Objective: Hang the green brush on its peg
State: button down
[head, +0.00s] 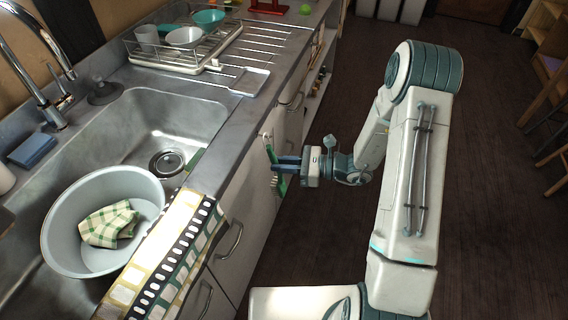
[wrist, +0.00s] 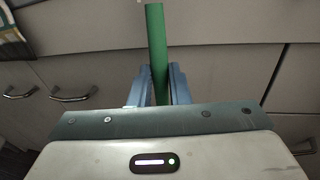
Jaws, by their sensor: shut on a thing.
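The green brush (head: 270,152) is upright in front of the pale cabinet front below the counter edge, its bristles low. My gripper (head: 280,164) is shut on its green handle from the right. A small white peg (head: 265,136) shows on the cabinet front at the top of the brush. I cannot tell whether the brush's top is around the peg or only beside it.
The counter edge (head: 262,112) runs just above and left of my gripper. Cabinet handles (head: 232,240) stick out below. The dark floor (head: 310,225) to the right is clear.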

dwell(0.4)
jog(key=c, duration=1.3)
grip_release()
jog(key=s+d+r, duration=0.1)
jog(key=s+d, duration=0.1)
jog(key=d, duration=1.2)
jog(key=s+a+r+n+g+h+p, duration=0.25)
jog(key=s+r+n+h+p, duration=0.2)
jog(key=r, duration=0.35)
jog(key=s+a+r+n+g+h+p, duration=0.2)
jog(key=s+r+n+g+h+p, duration=0.15)
jog(key=s+r+n, duration=0.35)
jog(key=shift+s+d+r+n+t+h+p, duration=0.9)
jog(key=shift+r+n+t+h+p, duration=0.4)
jog(key=shift+r, duration=1.5)
jog(key=shift+s+d+r+n+t+h+p, duration=0.95)
jog(key=shift+r+n+h, duration=0.7)
jog(key=shift+r, duration=1.2)
jog(key=shift+s+d+r+n+t+h+p, duration=0.8)
jog(key=shift+r+n+h+p, duration=0.6)
jog(key=shift+r, duration=1.4)
